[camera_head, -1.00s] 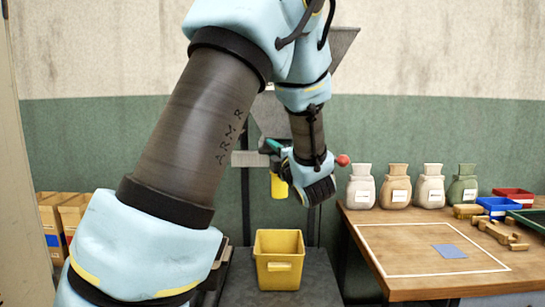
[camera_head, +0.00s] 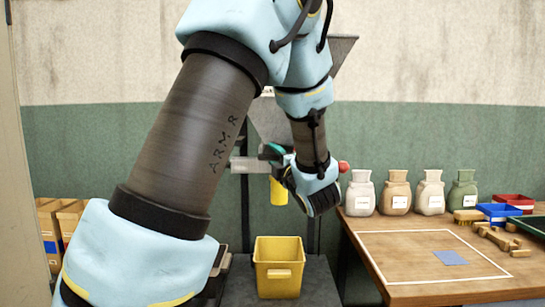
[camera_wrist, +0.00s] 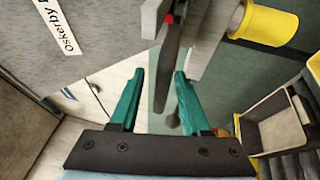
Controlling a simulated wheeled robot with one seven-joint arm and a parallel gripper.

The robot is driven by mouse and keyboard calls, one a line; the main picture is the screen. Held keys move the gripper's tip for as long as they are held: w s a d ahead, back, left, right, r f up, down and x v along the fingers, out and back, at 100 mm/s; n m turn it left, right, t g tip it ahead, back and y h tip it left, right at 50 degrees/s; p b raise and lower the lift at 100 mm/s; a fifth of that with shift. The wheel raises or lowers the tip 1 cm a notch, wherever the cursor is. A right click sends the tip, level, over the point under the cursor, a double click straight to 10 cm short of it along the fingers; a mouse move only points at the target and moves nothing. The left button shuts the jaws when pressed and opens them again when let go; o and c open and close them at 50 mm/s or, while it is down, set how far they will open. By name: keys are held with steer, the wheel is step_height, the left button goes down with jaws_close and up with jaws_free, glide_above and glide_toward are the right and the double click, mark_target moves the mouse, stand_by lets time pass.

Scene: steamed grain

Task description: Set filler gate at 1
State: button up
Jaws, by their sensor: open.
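The grey filler hopper (camera_head: 268,115) stands against the wall, largely hidden behind my arm. Its panel (camera_wrist: 90,75) with an "Oskerby" label fills the left of the wrist view. The yellow spout (camera_head: 278,190) hangs below it and shows at upper right in the wrist view (camera_wrist: 268,24). A red knob (camera_head: 343,167) shows just right of my wrist. My gripper (camera_wrist: 158,76) is open, its green fingers pointing at the filler. A dark narrow bar (camera_wrist: 170,55) appears between or beyond the fingertips; contact cannot be told. The gate's setting cannot be read.
A yellow bin (camera_head: 279,268) stands below the spout on a dark platform. At right, a wooden table (camera_head: 400,270) holds several sacks (camera_head: 397,192), blue and red trays and wooden pieces. Cardboard boxes (camera_head: 50,225) stand at left.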

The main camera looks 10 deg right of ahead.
steer(key=b+v, duration=0.2)
steer(key=v, duration=0.7)
steer(key=shift+s+b, duration=0.15)
steer(key=shift+b, duration=0.15)
